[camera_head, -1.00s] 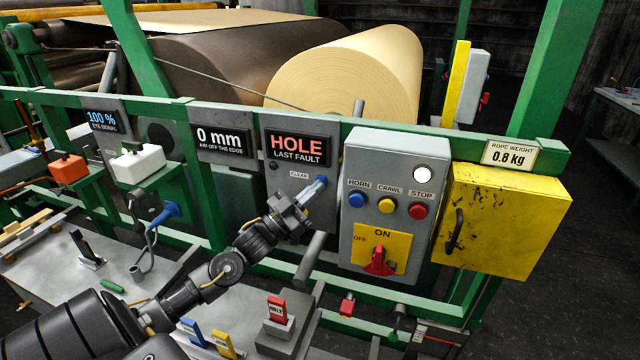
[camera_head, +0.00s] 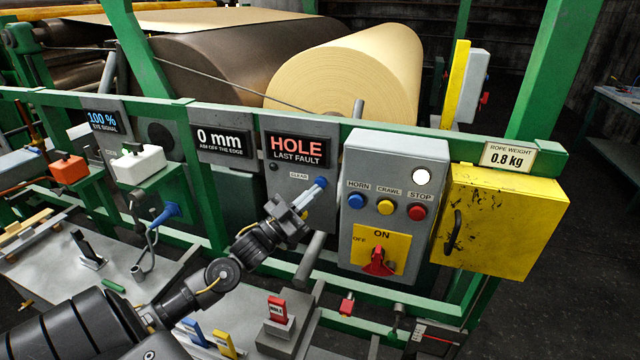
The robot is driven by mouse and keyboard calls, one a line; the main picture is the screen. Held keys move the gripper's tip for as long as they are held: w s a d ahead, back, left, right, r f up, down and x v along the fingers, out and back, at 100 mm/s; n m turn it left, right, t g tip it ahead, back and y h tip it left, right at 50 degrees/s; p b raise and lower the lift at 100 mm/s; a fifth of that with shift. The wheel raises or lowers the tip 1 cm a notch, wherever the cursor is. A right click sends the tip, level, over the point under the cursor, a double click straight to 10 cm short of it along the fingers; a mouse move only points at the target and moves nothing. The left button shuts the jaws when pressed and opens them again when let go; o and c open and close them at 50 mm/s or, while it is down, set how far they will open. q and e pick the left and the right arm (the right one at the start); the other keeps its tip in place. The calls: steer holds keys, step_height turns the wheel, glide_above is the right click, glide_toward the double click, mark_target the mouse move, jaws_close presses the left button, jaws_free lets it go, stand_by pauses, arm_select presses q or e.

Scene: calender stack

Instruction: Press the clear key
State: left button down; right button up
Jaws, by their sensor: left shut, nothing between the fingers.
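The clear key (camera_head: 321,182) is a blue button on the grey fault panel (camera_head: 284,180), right of a small "CLEAR" label (camera_head: 299,175). Above it a display (camera_head: 297,149) reads "HOLE LAST FAULT". My left gripper (camera_head: 308,195) is shut and empty. Its fingertips point up and right at the clear key, just below and left of it in the picture. I cannot tell whether the fingertips touch the key. My right gripper is not in view.
A grey control box (camera_head: 394,160) with horn, crawl and stop buttons and a red rotary switch (camera_head: 378,262) stands just right of my gripper. A yellow box (camera_head: 510,220) is beyond it. A green rail (camera_head: 260,118) runs above. Coloured tags stand on the bench below, including a red one (camera_head: 277,308).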

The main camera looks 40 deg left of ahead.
arm_select(q)
steer(key=s, duration=0.1)
steer(key=s+d+p, duration=0.1)
steer(key=s, duration=0.1)
steer(key=s+p, duration=0.1)
steer(key=shift+s+d, duration=0.3)
steer(key=shift+s, duration=0.1)
steer(key=shift+d+f, duration=0.1)
stand_by(0.8)
